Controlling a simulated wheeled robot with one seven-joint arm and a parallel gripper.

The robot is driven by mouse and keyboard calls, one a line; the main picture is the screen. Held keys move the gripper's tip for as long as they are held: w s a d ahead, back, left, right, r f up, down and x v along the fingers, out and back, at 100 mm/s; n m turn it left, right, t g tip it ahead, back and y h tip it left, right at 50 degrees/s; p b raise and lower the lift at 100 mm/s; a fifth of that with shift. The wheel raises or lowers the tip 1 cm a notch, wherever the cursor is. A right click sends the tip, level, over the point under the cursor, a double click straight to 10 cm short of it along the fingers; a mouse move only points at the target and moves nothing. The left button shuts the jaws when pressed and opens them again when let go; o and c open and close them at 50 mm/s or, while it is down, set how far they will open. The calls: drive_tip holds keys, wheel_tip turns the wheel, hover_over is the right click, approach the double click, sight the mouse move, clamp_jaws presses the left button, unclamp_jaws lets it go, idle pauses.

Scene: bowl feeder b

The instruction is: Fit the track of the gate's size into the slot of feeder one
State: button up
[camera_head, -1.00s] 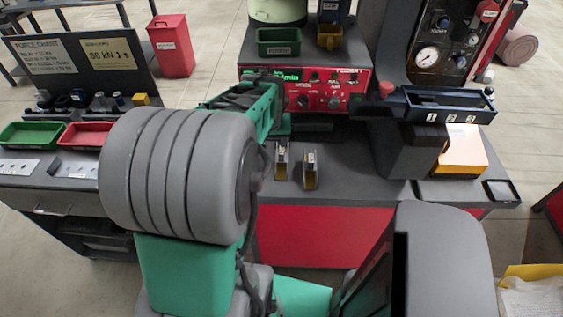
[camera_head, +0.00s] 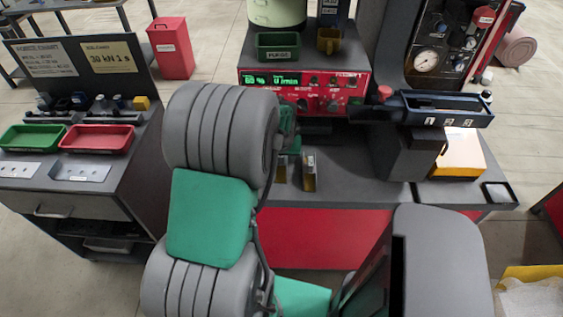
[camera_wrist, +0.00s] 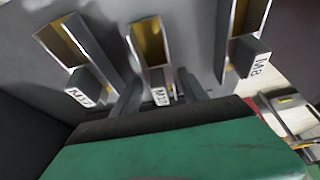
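Three metal tracks with yellow-brown inner faces show in the wrist view. The left one (camera_wrist: 62,42) has an end label that seems to read M12. The middle one (camera_wrist: 150,45) seems to read M10, the right one (camera_wrist: 248,22) M8. My gripper (camera_wrist: 160,92) has its fingers apart, one on each side of the middle track's labelled end, with gaps visible. In the head view two tracks (camera_head: 281,172) (camera_head: 309,172) stand on the grey bench; my arm hides part of the area. I cannot make out the gate or feeder one's slot.
A red control panel (camera_head: 300,92) with a lit green display stands behind the tracks. A dark holder marked 1 2 3 (camera_head: 440,112) is at the right. Green (camera_head: 32,138) and red (camera_head: 97,138) trays sit on the left bench. A dark column (camera_head: 402,150) stands right of the tracks.

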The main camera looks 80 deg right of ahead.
clamp_jaws()
idle(0.3)
drive_tip(key=shift+r, duration=0.1)
